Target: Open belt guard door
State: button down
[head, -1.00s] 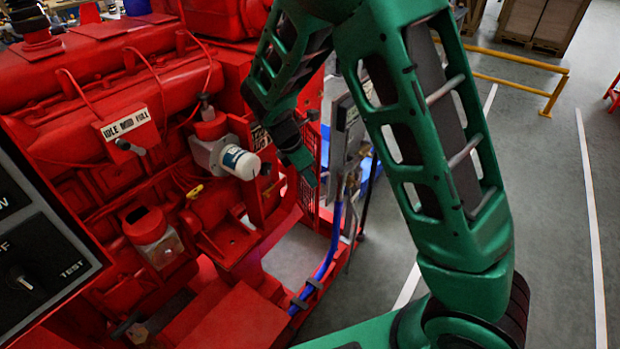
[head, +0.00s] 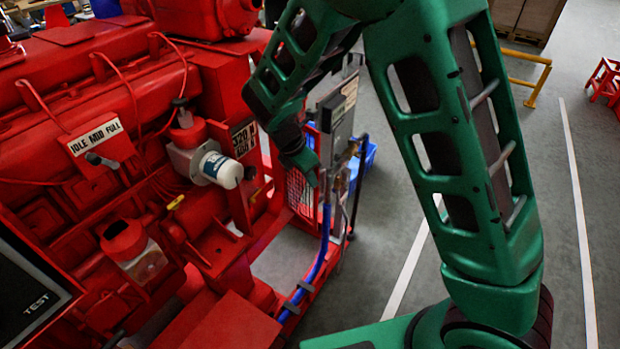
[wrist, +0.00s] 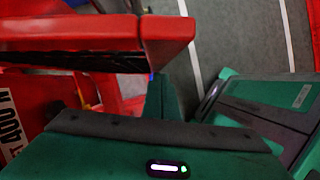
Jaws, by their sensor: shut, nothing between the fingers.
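The red mesh guard (head: 299,192) stands at the right end of the red engine in the head view, partly hidden by my arm. I cannot tell where its door edge or handle is. My gripper (head: 309,172) is shut and empty, pointing down in front of the mesh; I cannot tell whether it touches it. In the wrist view a red panel with a dark underside (wrist: 100,40) spans the upper left, close to the camera; it may be part of the guard.
A grey box on a stand (head: 338,115) is just right of my gripper. A blue hose (head: 322,250) runs below it. A white filter (head: 221,169) and lever plate (head: 100,145) are on the engine. Grey floor (head: 400,200) lies open to the right.

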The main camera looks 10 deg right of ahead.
jog(key=shift+a, duration=0.1)
jog(key=s+a+r, duration=0.4)
jog(key=a+r, duration=0.2)
jog(key=r, duration=0.3)
jog(key=s+d+r+m+g+y, duration=0.1)
jog(key=s+d+r+m, duration=0.15)
jog(key=d+m, duration=0.4)
jog(key=s+d+r+m, duration=0.2)
jog(key=s+d+m, duration=0.15)
jog(key=d, duration=0.55)
jog(key=s+d+r+m+g+y, duration=0.1)
jog(key=s+d+r+m, duration=0.1)
jog(key=s+d+m, duration=0.45)
jog(key=s+d+m+y, duration=0.1)
jog(key=s+d+m, duration=0.4)
jog(key=s, duration=0.3)
jog(key=s+d+m+y, duration=0.1)
jog(key=s+d+m, duration=0.4)
jog(key=s+m, duration=0.2)
jog(key=shift+s, duration=0.6)
